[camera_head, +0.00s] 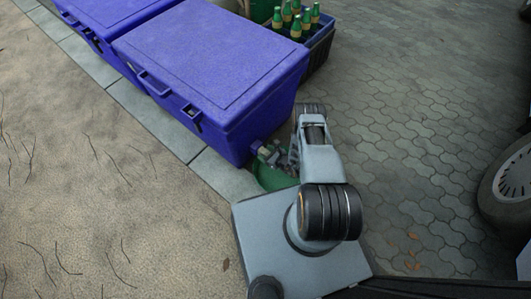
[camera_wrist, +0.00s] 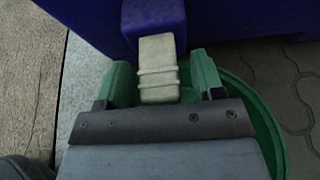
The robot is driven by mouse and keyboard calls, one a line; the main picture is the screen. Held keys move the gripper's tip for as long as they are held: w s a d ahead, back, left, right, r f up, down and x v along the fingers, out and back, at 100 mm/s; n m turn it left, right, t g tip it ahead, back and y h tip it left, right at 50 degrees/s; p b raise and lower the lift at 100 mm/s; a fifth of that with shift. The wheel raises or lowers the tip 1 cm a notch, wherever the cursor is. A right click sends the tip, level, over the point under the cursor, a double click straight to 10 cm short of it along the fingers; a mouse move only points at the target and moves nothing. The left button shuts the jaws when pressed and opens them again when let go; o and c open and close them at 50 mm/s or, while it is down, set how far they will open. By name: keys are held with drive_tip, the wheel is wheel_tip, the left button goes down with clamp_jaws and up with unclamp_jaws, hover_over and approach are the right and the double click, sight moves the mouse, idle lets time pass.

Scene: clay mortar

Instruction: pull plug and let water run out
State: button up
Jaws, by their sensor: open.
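A blue cooler box (camera_head: 212,62) stands on the kerb, its lid shut. A blue spout (camera_wrist: 153,18) sticks out low on its near side. A pale plug (camera_wrist: 158,70) with raised ridges sits in the spout. My gripper (camera_wrist: 162,76) is open, with one green fingertip on each side of the plug. A gap shows on both sides, so the fingers look apart from it. A green round tub (camera_head: 275,179) lies below the spout, and its rim also shows in the wrist view (camera_wrist: 268,125). My arm hides much of the tub. No water shows.
A second blue cooler (camera_head: 100,14) stands behind the first at the upper left. A crate of green bottles (camera_head: 318,43) is beyond the cooler.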

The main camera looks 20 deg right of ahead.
drive_tip(key=shift+c, duration=0.4)
clamp_jaws()
